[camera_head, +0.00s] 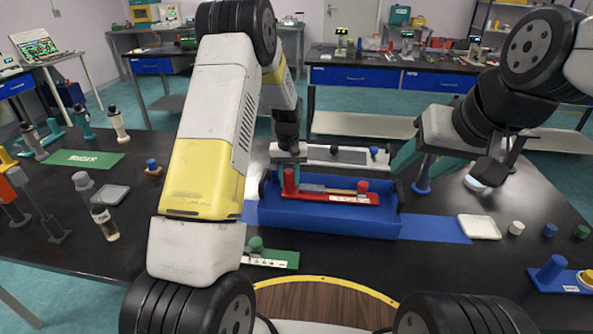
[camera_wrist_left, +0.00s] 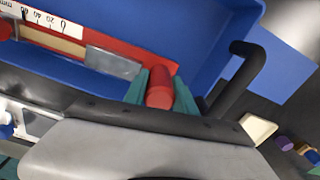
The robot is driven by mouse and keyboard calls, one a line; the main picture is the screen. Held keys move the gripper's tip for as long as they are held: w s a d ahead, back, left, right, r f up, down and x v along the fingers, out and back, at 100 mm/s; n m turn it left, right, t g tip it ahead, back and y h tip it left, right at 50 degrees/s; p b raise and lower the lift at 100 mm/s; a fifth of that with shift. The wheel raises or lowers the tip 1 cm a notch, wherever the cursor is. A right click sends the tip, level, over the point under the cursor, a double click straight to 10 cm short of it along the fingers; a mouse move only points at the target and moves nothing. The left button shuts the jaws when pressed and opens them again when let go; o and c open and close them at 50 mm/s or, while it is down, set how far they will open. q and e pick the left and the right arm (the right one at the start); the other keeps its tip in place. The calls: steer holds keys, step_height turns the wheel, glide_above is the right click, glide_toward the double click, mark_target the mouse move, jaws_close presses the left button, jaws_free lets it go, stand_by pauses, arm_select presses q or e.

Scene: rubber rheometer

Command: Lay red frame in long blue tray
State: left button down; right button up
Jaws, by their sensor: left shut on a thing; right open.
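The red frame (camera_head: 317,196) lies low inside the long blue tray (camera_head: 325,223), with a red post at each end and a strip between them. My left gripper (camera_head: 290,176) reaches into the tray at its left end and is shut on the red post there. The left wrist view shows that red post (camera_wrist_left: 160,88) between the green fingertips, and the blue tray wall (camera_wrist_left: 205,55) beside it. Whether the frame rests fully on the tray floor cannot be told. My right gripper (camera_head: 405,158) is open and empty, above and right of the tray.
A white bar-shaped device (camera_head: 345,157) stands just behind the tray. A blue mat (camera_head: 435,229) lies under it. A white dish (camera_head: 479,227) and small caps are to the right. A bottle (camera_head: 105,222) and a green mat (camera_head: 85,158) are to the left.

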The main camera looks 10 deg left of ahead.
arm_select(q)
steer(key=shift+f, duration=0.65)
steer(key=c, duration=1)
jaws_free()
